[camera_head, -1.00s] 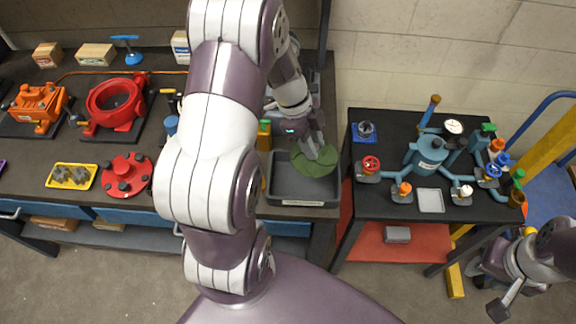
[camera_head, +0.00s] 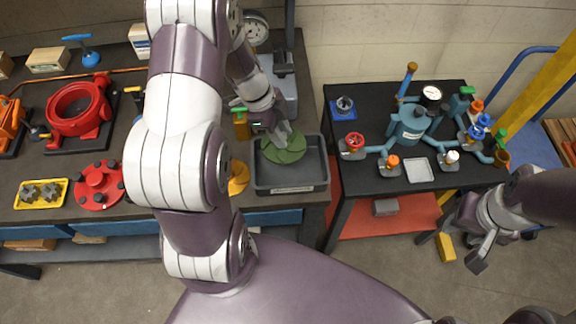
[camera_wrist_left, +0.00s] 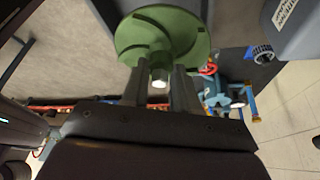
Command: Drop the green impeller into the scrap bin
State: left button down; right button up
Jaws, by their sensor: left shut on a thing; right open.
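The green impeller (camera_head: 286,150) is a round disc with curved vanes. My left gripper (camera_head: 283,138) is shut on it and holds it over the grey scrap bin (camera_head: 291,187), a shallow open tray at the right end of the long bench. In the left wrist view the impeller (camera_wrist_left: 160,35) sits at the tips of the fingers (camera_wrist_left: 160,88), gripped by its hub. How high it is above the bin floor I cannot tell. My right gripper (camera_head: 478,252) is open and empty at the lower right, in front of the black table.
Left on the bench are a red flanged disc (camera_head: 99,186), a yellow tray (camera_head: 41,193) with grey gears and a red pump housing (camera_head: 78,110). A grey stand with a gauge (camera_head: 256,27) rises behind the bin. The black table (camera_head: 330,172) to the right carries a blue valve manifold (camera_head: 410,130).

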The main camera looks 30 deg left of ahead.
pick_arm(q)
jog(key=c, duration=0.8)
grip_release()
jog(key=shift+s+d+r, duration=0.1)
jog(key=shift+d+r, duration=0.05)
jog(key=shift+d, duration=0.1)
jog(key=shift+a, duration=0.1)
pick_arm(e)
jog(key=shift+s+d, duration=0.1)
jog(key=shift+d, duration=0.1)
pick_arm(q)
jog(key=shift+a, duration=0.1)
pick_arm(e)
jog(key=shift+a, duration=0.1)
pick_arm(q)
jog(key=shift+a+r, duration=0.2)
jog(key=shift+r, duration=0.05)
jog(key=p+v, duration=0.2)
jog(key=v, duration=1)
jog(key=shift+d+r, duration=0.1)
jog(key=shift+d, duration=0.1)
pick_arm(e)
notch_tip(320, 180, up, 2)
jog(key=shift+r, duration=0.2)
